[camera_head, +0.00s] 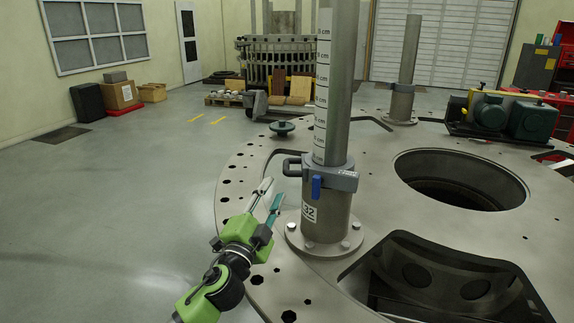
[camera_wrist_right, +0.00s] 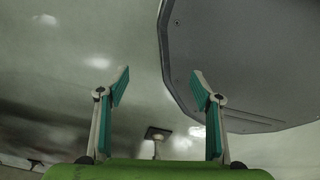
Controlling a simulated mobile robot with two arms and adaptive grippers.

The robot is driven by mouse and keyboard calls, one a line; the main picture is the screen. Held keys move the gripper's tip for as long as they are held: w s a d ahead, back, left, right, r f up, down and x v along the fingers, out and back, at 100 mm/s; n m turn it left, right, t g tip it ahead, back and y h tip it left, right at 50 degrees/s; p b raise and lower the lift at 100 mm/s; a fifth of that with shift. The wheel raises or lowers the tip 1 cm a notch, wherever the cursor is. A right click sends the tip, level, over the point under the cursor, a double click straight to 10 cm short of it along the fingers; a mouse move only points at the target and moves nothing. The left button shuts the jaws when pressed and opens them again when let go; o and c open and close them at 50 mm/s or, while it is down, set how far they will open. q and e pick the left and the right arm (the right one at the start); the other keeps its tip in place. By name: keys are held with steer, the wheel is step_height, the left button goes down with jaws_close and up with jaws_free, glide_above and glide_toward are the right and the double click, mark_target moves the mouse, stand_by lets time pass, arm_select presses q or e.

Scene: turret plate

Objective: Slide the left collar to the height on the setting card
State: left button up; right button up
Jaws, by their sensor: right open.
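The grey collar (camera_head: 340,178) sits around the near steel post (camera_head: 343,80), low down, right at the top of its base sleeve (camera_head: 338,212). It has a loop handle (camera_head: 291,166) on its left and a blue lever (camera_head: 316,187) in front. A white scale strip (camera_head: 321,110) with cm marks runs up the post. A white card (camera_head: 310,213) on the sleeve seems to read 32. My left gripper (camera_head: 269,192) is open and empty, below and left of the handle, apart from it. My right gripper (camera_wrist_right: 160,87) is open and empty in the right wrist view.
The round turret plate (camera_head: 250,225) has bolt holes and large openings (camera_head: 462,180). A second post (camera_head: 408,60) with a collar (camera_head: 403,88) stands farther back. A green motor unit (camera_head: 505,115) sits at right.

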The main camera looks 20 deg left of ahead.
mark_target(286, 163)
arm_select(q)
steer(key=p+x, duration=0.1)
steer(key=x, duration=0.8)
steer(key=shift+w, duration=0.2)
steer(key=shift+x, duration=0.95)
arm_select(e)
steer(key=shift+s+a+r, duration=0.25)
steer(key=shift+s+r, duration=0.15)
steer(key=shift+r, duration=0.3)
arm_select(q)
jaws_close()
arm_select(e)
steer(key=shift+s, duration=0.2)
